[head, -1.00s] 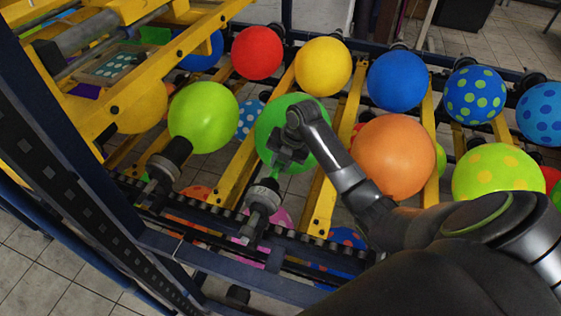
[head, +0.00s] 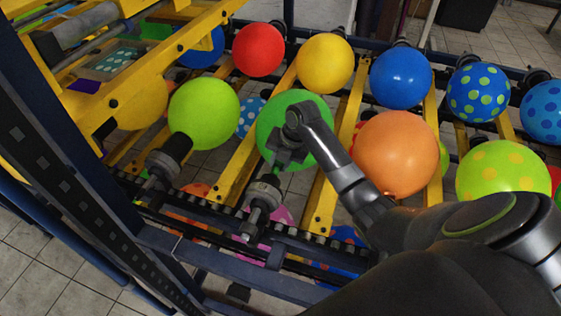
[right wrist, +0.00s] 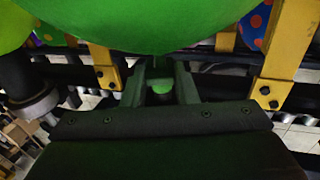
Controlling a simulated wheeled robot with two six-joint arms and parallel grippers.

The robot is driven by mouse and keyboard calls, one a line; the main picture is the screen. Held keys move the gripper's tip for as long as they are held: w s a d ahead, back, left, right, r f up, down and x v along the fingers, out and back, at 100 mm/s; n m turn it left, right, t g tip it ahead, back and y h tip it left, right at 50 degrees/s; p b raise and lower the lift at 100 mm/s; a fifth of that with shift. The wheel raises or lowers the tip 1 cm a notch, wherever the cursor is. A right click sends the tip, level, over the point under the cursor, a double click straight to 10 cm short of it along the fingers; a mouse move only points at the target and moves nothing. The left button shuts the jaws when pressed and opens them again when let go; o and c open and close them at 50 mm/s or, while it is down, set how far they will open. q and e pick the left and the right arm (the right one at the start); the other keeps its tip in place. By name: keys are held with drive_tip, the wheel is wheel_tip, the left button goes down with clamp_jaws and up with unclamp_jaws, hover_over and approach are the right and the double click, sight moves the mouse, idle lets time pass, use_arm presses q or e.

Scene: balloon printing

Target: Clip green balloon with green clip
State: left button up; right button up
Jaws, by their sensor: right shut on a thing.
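The green balloon (head: 316,105) sits on a dark holder (head: 262,190) of the conveyor, behind my right gripper. In the right wrist view the green balloon (right wrist: 150,25) fills the top, just beyond the fingers. My right gripper (head: 284,156) is at the balloon's lower end, by its neck. In the right wrist view my right gripper (right wrist: 160,85) is shut on a small green piece, the green clip (right wrist: 161,86), between its fingers. Most of the clip is hidden, and I cannot tell whether it is around the neck. My left gripper is not in view.
A lime balloon (head: 203,113) stands left of the green one and an orange balloon (head: 396,154) close to its right, beside my right arm. Red, yellow and blue balloons line the back row. Yellow bars (head: 236,167) run between the holders.

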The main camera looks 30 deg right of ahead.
drive_tip(key=shift+w+f, duration=0.15)
drive_tip(key=shift+f, duration=0.25)
idle(0.8)
drive_tip(key=o, duration=0.9)
drive_tip(key=shift+c, duration=0.2)
drive_tip(key=s+a+p+v, duration=0.1)
drive_tip(key=p+v, duration=0.7)
drive_tip(key=p, duration=0.1)
drive_tip(key=shift+r, duration=0.45)
